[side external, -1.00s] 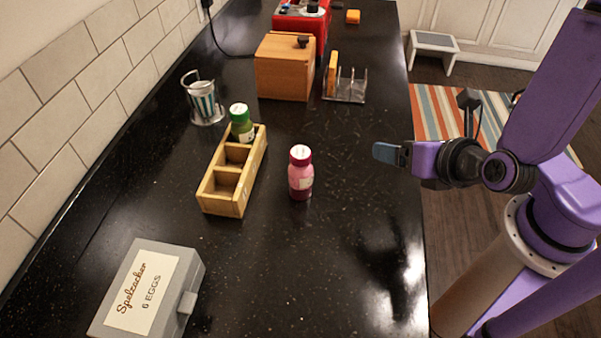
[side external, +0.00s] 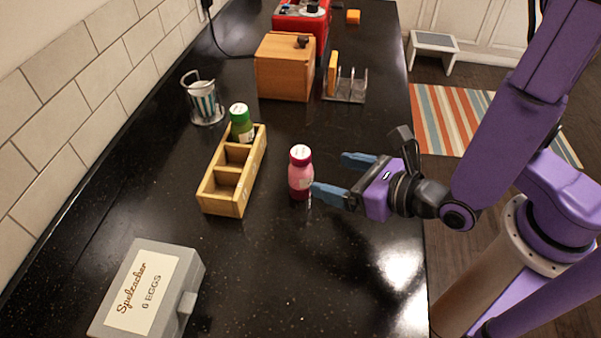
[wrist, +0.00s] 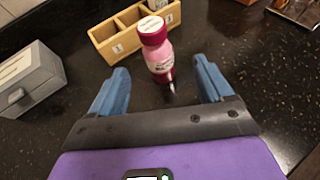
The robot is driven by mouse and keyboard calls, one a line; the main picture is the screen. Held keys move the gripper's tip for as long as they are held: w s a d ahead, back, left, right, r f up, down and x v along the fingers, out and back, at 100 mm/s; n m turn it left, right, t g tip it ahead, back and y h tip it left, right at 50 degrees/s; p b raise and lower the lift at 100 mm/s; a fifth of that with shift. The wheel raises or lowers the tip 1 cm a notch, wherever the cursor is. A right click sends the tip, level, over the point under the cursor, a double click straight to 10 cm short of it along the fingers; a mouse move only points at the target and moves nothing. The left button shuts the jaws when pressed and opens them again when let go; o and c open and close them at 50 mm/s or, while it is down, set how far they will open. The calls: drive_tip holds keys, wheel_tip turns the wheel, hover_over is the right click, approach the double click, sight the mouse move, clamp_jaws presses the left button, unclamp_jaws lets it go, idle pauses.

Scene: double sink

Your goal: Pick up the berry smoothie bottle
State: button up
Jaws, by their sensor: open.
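The berry smoothie bottle (side external: 301,178) is pink with a dark red cap and stands upright on the black counter, right of a wooden crate. My gripper (side external: 338,176) is open, low over the counter just right of the bottle, its blue fingers pointing toward it. The nearer finger's tip overlaps the bottle's lower edge in the side view; I cannot tell if it touches. In the wrist view the bottle (wrist: 158,56) stands ahead of and between the open fingers of my gripper (wrist: 163,82), with nothing held.
The wooden crate (side external: 221,201) has a green bottle (side external: 241,124) in its far compartment. A grey egg box (side external: 185,290) sits at front left. A metal cup holder (side external: 203,100), wooden bread box (side external: 285,68) and toast rack (side external: 345,88) stand farther back. Counter in front is clear.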

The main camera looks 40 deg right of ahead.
sight(312, 169)
drive_tip(key=x, duration=0.5)
drive_tip(key=shift+w+f, duration=0.2)
drive_tip(key=shift+w, duration=0.05)
drive_tip(key=shift+a+x, duration=0.15)
drive_tip(key=shift+x, duration=1.15)
drive_tip(key=shift+a+x, duration=0.1)
drive_tip(key=shift+x, duration=1.2)
drive_tip(key=shift+s, duration=0.15)
drive_tip(key=c, duration=1.2)
